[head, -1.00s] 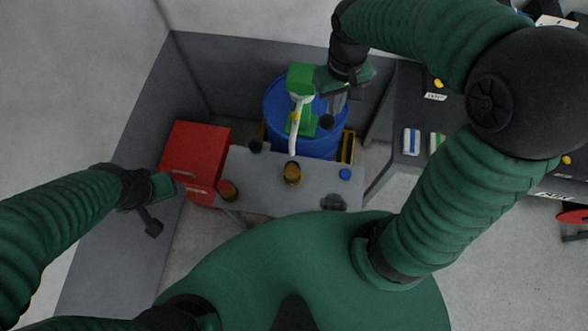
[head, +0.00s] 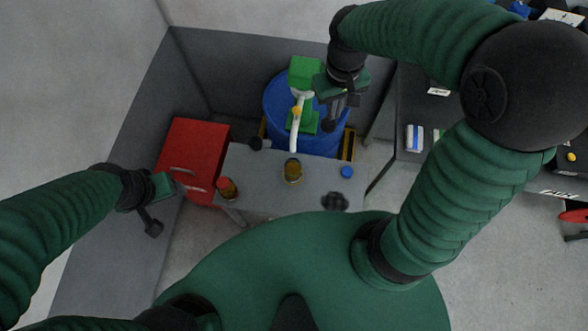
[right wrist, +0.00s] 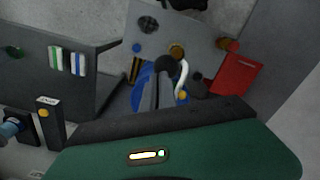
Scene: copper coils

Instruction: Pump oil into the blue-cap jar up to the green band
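The blue drum (head: 278,103) stands behind the table, with a green pump (head: 305,72) on top. Its white spout (head: 294,136) hangs toward an open-topped jar (head: 293,170) with amber contents; a green band on it cannot be made out. A blue cap (head: 347,172) lies right of this jar. A red-capped jar (head: 227,187) stands at the left. My right gripper (head: 341,110) hangs just right of the pump, with nothing visible held; its finger gap is unclear, also in the right wrist view (right wrist: 160,88). My left gripper (head: 166,208) is open and empty, left of the table.
The grey table (head: 262,190) also bears a black knobbed object (head: 334,201). A red cabinet (head: 190,150) stands at its left. A dark bench (head: 405,165) at the right carries blue-white and green-white items (head: 415,137). Grey panels close the back and left.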

